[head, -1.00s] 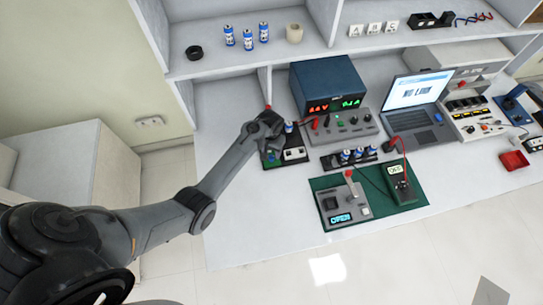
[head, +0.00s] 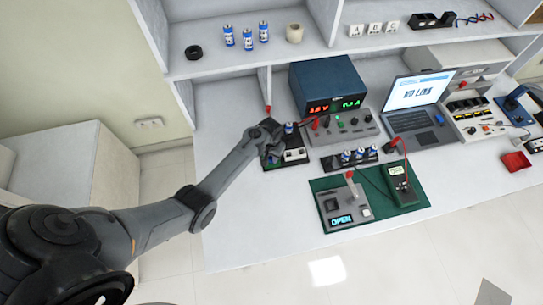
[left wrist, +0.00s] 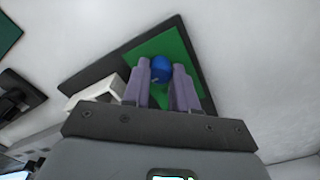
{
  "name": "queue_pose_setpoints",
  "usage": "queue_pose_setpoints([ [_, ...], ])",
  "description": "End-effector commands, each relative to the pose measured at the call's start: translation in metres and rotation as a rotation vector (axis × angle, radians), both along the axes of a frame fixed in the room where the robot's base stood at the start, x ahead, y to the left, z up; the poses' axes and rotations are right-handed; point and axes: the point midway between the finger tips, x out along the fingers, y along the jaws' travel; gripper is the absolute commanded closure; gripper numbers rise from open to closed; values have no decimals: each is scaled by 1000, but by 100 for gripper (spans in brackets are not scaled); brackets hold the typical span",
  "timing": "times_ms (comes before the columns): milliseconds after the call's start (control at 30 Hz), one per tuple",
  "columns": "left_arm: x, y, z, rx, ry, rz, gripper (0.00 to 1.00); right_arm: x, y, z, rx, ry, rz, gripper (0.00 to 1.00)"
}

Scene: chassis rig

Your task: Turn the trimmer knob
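The blue trimmer knob (left wrist: 161,68) stands on a green circuit board (left wrist: 150,48) with a dark border, in the left wrist view. My left gripper (left wrist: 161,80) has one finger on each side of the knob, with almost no gap showing. I cannot tell whether the fingers press on it. In the head view my left gripper (head: 272,143) is low over the board (head: 271,163) and hides the knob. My right gripper is in neither view.
A white block (left wrist: 96,92) sits on the board beside the left finger. The power supply (head: 330,84), control panel (head: 345,127), battery holder (head: 350,158) and green mat (head: 377,212) stand to the right. The bench's front left (head: 235,220) is clear.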

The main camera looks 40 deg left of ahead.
Motion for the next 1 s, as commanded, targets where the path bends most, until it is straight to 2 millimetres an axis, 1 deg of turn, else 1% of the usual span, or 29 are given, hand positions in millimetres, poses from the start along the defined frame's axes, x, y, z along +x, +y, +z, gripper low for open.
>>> queue_pose_setpoints([
  [33,0,0,0,0,0,0,95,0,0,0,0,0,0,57],
  [67,0,0,0,0,0,0,99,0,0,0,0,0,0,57],
  [167,0,0,1,0,0,7,100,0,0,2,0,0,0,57],
  [267,0,0,5,-1,0,67,100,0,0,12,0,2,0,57],
  [400,0,-1,4,-1,2,178,100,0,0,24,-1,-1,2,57],
  [500,0,0,1,-1,0,210,100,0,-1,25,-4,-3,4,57],
  [733,0,0,0,0,-1,210,100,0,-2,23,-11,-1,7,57],
  [767,0,0,0,0,-1,210,68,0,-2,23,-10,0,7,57],
  [900,0,0,0,0,-1,209,47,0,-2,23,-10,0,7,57],
  [1000,0,0,0,0,0,209,47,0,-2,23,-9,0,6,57],
])
